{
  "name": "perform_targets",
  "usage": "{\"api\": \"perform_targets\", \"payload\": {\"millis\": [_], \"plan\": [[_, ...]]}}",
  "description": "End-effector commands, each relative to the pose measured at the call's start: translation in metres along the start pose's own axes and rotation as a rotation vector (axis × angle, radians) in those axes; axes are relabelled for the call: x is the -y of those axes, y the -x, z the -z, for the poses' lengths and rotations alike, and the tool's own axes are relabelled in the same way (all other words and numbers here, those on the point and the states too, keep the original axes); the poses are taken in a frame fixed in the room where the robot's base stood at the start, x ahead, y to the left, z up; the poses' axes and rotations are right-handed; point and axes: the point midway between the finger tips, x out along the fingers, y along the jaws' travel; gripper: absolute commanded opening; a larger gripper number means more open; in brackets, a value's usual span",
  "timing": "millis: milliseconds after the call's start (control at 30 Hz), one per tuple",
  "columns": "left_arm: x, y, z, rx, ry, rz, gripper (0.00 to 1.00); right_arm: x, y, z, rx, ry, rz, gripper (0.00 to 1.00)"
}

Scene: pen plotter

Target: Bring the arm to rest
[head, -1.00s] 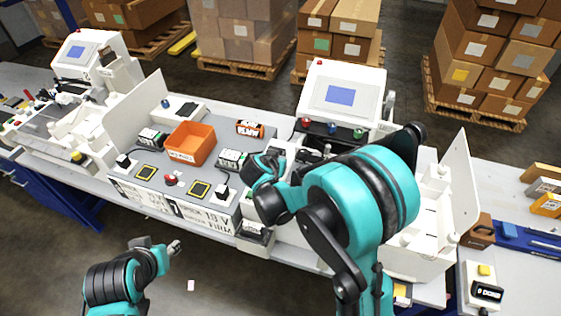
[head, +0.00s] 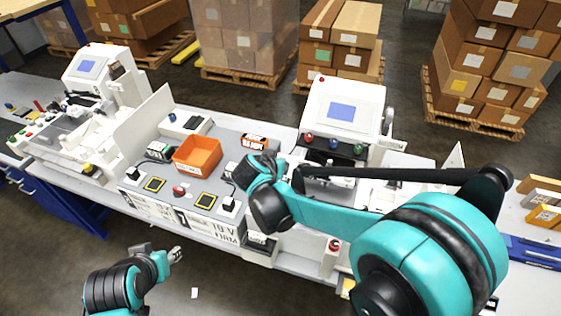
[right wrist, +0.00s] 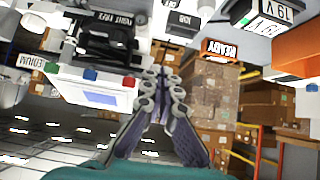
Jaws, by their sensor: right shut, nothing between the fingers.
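My right arm (head: 415,240) reaches in from the lower right of the head view, with its wrist above the pen plotter station's grey deck. The arm hides its own fingers there. In the right wrist view my right gripper (right wrist: 164,74) is shut with nothing between its fingers. It points toward the machine and boxes, apart from them as far as I can tell. My left gripper (head: 176,254) hangs over the floor in front of the bench, at the lower left. It is too small to tell whether its fingers are open.
An orange bin (head: 197,153) sits on the grey deck, left of my right wrist. A white machine with a screen (head: 341,111) and red, blue and green buttons stands behind the arm. An orange READY sign (right wrist: 220,50) shows in the wrist view. Boxes on pallets (head: 488,75) stand behind.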

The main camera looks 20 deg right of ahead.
Motion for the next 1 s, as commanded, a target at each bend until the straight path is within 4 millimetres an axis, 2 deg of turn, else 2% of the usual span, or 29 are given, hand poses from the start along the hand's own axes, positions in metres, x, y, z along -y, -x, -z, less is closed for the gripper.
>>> {"api": "perform_targets", "payload": {"millis": [367, 467, 533, 667, 800, 1000], "plan": [[0.000, -0.001, 0.000, 0.000, 0.000, 0.000, 0.40, -0.001, 0.000, -0.001, 0.002, 0.002, 0.001, 0.00], [0.000, -0.005, -0.004, 0.000, 0.000, 0.000, 0.40, -0.009, 0.002, -0.006, 0.021, 0.019, 0.007, 0.00], [0.000, -0.012, -0.009, 0.000, 0.000, 0.000, 0.40, -0.022, 0.005, -0.014, 0.050, 0.048, 0.018, 0.00], [0.000, -0.031, -0.022, 0.000, 0.000, 0.000, 0.40, -0.057, 0.018, -0.043, 0.131, 0.135, 0.068, 0.00], [0.000, -0.051, -0.036, 0.000, 0.000, 0.000, 0.40, -0.093, 0.035, -0.086, 0.208, 0.235, 0.155, 0.00], [0.000, -0.075, -0.053, 0.000, 0.000, 0.000, 0.40, -0.126, 0.057, -0.147, 0.256, 0.352, 0.296, 0.00]]}}
